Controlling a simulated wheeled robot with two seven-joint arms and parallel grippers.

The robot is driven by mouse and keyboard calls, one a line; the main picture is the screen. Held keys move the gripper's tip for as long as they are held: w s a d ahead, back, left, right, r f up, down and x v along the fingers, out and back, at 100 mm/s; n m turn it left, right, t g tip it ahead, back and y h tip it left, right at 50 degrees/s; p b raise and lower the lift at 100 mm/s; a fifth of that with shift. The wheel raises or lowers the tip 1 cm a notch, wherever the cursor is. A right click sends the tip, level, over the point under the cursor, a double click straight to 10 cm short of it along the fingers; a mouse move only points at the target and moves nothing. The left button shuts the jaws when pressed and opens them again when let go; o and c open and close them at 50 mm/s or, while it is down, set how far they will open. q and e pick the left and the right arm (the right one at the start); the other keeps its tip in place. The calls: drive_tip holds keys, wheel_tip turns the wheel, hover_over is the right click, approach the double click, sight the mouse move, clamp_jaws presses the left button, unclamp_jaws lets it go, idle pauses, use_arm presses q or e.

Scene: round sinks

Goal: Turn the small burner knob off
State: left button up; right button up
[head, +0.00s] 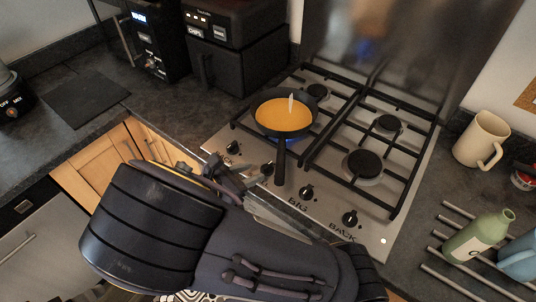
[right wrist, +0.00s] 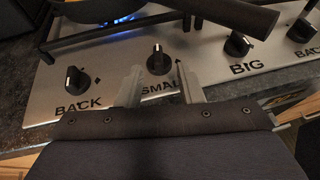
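The small burner knob (right wrist: 159,61) is black with a white mark and sits above the partly covered "SMALL" label in the right wrist view. In the head view the knob (head: 267,169) is at the stove's front edge. My right gripper (right wrist: 158,76) is open, its two pale fingers on either side of the knob's near side; contact cannot be told. In the head view the right gripper (head: 252,174) is partly hidden by my own arm. Blue flame (right wrist: 124,20) burns under the pan (head: 285,117) holding orange liquid. My left gripper is not in view.
Other knobs stand along the panel: BIG (right wrist: 238,44) to the right and a BACK knob (right wrist: 77,79) to the left. The pan's handle (head: 279,165) reaches out over the panel close to the small knob.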

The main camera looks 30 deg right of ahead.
sight(267, 165)
drive_tip(key=shift+x, duration=3.85)
drive_tip(key=shift+w+r, duration=0.1)
drive_tip(key=shift+w, duration=0.05)
drive_tip(key=shift+a, duration=0.1)
clamp_jaws()
